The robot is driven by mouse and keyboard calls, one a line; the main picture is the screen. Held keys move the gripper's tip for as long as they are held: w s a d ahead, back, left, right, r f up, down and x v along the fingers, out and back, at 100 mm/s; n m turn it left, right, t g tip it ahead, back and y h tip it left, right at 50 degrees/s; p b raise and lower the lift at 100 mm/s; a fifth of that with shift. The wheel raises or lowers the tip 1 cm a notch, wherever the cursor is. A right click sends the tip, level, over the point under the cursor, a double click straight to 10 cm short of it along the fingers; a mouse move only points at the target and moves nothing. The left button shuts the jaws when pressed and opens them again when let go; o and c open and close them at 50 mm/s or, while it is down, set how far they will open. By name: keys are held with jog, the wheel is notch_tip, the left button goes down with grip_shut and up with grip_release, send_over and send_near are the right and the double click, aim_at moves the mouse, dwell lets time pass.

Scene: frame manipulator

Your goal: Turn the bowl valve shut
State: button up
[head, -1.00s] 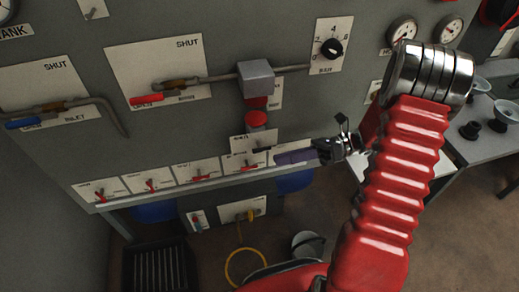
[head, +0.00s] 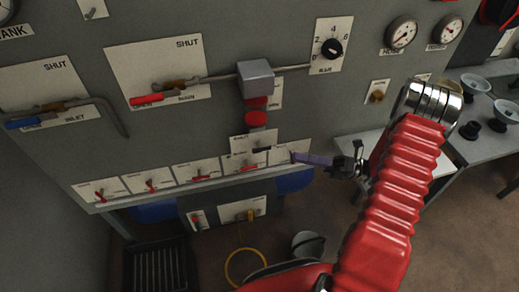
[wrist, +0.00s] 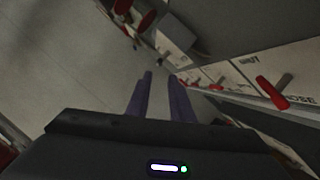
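The likely bowl valve has a red lever (head: 147,99) on a large white plate (head: 190,60) in the head view. The lever lies to the left, near the OPEN mark. SHUT is printed at the plate's upper right. My gripper (head: 298,157) has purple fingers and is low and well right of this lever, near the right end of the row of small plates. In the wrist view my gripper (wrist: 160,85) shows both fingers apart with nothing between them.
A blue lever (head: 25,123) sits on the inlet plate at left. A grey box (head: 255,78) and a red button (head: 256,119) stand out from the panel. Small red levers (head: 150,186) line a ledge below. A side table (head: 470,140) stands at right.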

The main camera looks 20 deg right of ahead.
aim_at(260, 150)
jog(key=shift+a, duration=0.1)
jog(key=x, duration=1.3)
jog(key=shift+w+a+r, duration=0.2)
jog(key=shift+a, duration=0.05)
jog(key=shift+c, duration=0.3)
grip_shut()
